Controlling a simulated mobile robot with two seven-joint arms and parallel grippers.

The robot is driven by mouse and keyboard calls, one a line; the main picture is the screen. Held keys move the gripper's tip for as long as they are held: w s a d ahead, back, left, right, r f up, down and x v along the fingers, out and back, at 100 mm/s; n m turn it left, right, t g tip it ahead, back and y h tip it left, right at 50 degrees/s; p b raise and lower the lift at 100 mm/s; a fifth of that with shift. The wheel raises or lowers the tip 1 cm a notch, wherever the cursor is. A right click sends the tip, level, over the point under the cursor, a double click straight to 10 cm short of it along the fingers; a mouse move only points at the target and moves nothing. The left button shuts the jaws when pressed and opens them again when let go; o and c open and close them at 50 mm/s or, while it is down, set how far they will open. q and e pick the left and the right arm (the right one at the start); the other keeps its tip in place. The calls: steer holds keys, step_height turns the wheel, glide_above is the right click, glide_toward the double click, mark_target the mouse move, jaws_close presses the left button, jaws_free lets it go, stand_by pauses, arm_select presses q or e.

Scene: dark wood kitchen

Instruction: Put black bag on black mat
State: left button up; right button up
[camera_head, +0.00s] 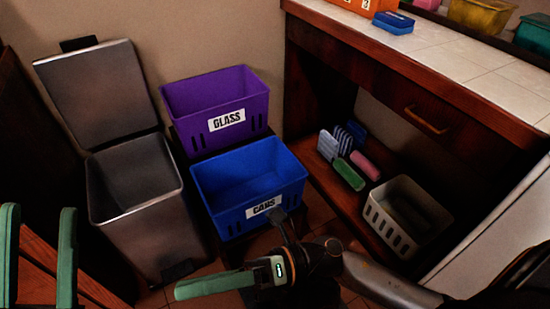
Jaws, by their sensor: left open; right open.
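I cannot make out a black bag or a black mat in the head view. My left gripper (38,210) is at the lower left, its two green fingers pointing up and set wide apart with nothing between them. My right gripper (182,291) is at the bottom centre, in front of the blue bin, its green finger pointing left. It is open, but only one finger shows clearly. A dark patch below its wrist is too unclear to name.
An open grey pedal bin (150,225) stands at left. A purple GLASS bin (190,97) and blue CANS bin (230,205) stand beside it. A white basket (395,238) and several brushes are on the low shelf (335,195) under the tiled counter (470,62).

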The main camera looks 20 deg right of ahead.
steer(key=w+d+r+m+t+h, duration=0.1)
steer(key=d+r+m+t, duration=0.5)
steer(key=m, duration=0.8)
steer(key=w+d+r+m+t+h, duration=0.2)
steer(key=d+r+m+t+h, duration=0.2)
steer(key=d+r+m+t, duration=0.3)
steer(key=shift+w+d+r+m+t, duration=0.25)
steer(key=shift+r+m+t, duration=1.65)
steer(key=shift+m+t, duration=1.5)
